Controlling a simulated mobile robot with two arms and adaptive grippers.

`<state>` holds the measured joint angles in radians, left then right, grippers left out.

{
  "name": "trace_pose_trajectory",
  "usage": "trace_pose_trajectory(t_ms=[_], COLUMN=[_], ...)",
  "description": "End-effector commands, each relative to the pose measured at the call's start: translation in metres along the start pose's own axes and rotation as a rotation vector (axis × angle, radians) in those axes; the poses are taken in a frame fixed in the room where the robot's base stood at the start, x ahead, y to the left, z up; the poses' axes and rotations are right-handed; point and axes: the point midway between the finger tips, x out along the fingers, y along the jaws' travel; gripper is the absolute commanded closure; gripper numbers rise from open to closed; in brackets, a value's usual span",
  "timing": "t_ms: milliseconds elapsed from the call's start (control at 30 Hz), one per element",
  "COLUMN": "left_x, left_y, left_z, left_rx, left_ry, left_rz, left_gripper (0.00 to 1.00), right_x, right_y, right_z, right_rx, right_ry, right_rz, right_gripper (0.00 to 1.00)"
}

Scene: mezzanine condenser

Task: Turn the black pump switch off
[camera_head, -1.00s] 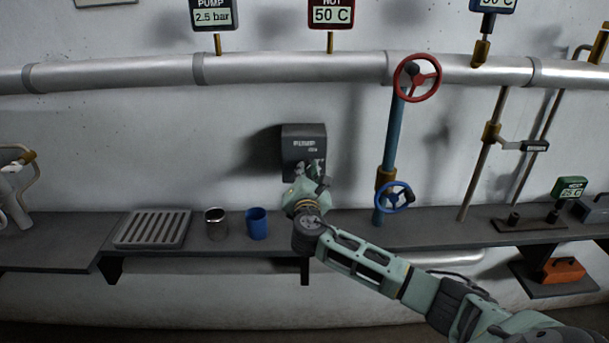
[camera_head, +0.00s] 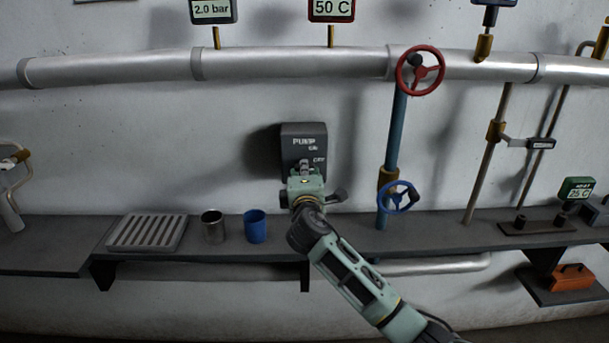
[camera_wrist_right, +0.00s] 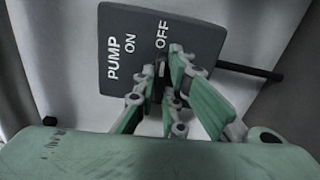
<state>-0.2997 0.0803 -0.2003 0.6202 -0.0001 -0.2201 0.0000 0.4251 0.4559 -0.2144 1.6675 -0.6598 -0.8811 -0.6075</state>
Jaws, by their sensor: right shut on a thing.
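The black pump switch box (camera_head: 303,136) is on the wall above the shelf, lettered PUMP, ON and OFF. It also shows in the right wrist view (camera_wrist_right: 118,75), tilted in the picture. My right gripper (camera_head: 305,168) is in front of the lower part of the box. In the wrist view my right gripper (camera_wrist_right: 163,80) has its fingertips closed around the small dark switch handle, below the lettering. The fingers hide most of the handle, so its exact position is hard to tell. My left gripper is not in view.
The blue handwheel (camera_head: 398,197) is close to the right of my gripper; the red handwheel (camera_head: 420,71) is higher. A blue cup (camera_head: 255,227), a metal cup (camera_head: 213,227) and a slatted rack (camera_head: 147,232) stand on the shelf. The pump gauge (camera_head: 213,10) reads 2.0 bar.

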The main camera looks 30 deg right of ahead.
Motion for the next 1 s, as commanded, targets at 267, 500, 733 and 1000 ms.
trace_pose_trajectory(t_ms=[267,500,733,1000], left_x=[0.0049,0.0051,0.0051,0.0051], left_y=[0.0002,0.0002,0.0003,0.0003], left_z=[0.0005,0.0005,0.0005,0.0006], left_rx=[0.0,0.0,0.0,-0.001], left_ry=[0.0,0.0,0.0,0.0], left_rz=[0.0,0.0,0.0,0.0], left_gripper=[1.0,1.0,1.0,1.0], right_x=[-0.0001,-0.0002,-0.0002,-0.0001], right_y=[-0.0017,-0.0014,-0.0015,-0.0009], right_z=[0.0,-0.0002,-0.0003,-0.0002], right_rx=[0.076,0.089,0.089,0.087], right_ry=[0.0,0.0,0.0,0.0], right_rz=[-0.003,-0.003,-0.004,-0.002], right_gripper=[1.0,1.0,1.0,0.71])
